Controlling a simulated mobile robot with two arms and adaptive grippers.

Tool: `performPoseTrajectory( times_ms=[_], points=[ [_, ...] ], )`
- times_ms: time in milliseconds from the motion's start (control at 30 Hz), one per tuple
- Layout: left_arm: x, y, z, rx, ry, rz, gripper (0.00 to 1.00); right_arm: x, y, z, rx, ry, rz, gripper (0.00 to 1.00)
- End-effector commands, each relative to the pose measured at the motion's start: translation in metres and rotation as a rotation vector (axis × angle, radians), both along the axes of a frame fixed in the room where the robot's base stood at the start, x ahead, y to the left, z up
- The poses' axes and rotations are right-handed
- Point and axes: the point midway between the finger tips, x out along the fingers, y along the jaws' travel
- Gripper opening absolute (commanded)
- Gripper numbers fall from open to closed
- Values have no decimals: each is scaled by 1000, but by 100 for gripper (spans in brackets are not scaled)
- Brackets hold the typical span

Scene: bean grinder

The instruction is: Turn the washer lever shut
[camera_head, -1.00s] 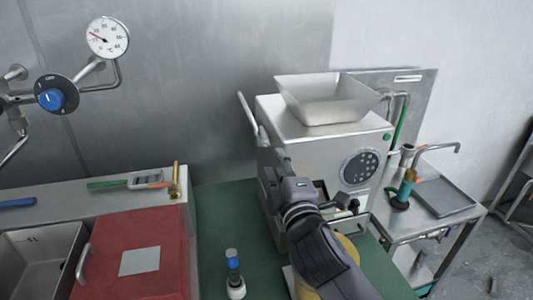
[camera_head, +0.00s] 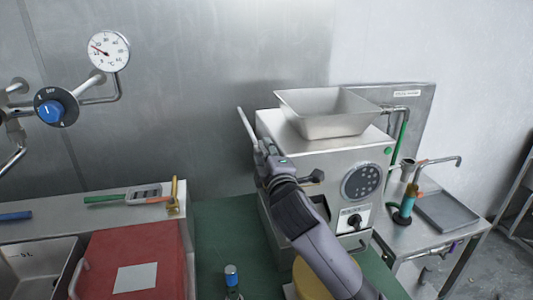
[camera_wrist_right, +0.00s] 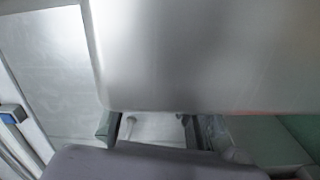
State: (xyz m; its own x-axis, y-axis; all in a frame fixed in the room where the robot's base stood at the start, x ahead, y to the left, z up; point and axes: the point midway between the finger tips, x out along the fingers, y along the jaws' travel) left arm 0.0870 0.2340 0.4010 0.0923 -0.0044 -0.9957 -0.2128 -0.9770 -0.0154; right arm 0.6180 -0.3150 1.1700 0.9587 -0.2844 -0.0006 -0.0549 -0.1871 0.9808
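A grey metal grinder (camera_head: 330,160) with a hopper (camera_head: 328,112) on top stands on the green surface. A pale lever (camera_head: 247,130) sticks up, tilted, at its left side; I cannot tell for sure that it is the washer lever. My right gripper (camera_head: 266,150) is at the machine's upper left edge, close beside the lever; contact is unclear. In the right wrist view its two fingers stand apart, and the gripper (camera_wrist_right: 152,128) is open, with a blurred metal surface filling the upper part. My left gripper is not in view.
A red lid (camera_head: 140,255) and sink (camera_head: 40,265) are at the left. A blue-capped bottle (camera_head: 232,275) stands in front. A side table (camera_head: 425,240) with a tray (camera_head: 447,210) and taps is right. A labelled panel with pipes (camera_head: 405,125) stands behind the grinder.

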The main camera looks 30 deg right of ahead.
Motion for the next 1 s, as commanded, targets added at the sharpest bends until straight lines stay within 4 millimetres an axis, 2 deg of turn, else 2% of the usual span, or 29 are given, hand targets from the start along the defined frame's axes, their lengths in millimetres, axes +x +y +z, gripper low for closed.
performPoseTrajectory(
  times_ms=[100, 567, 1000],
  points=[
    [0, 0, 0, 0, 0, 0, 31, 0, 0, 0, 0, 0, 0, 30],
    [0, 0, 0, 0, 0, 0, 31, 0, 0, 0, 0, 1, 0, 0],
    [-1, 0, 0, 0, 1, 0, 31, 0, 1, -1, 0, 3, 1, 0]
  ],
)
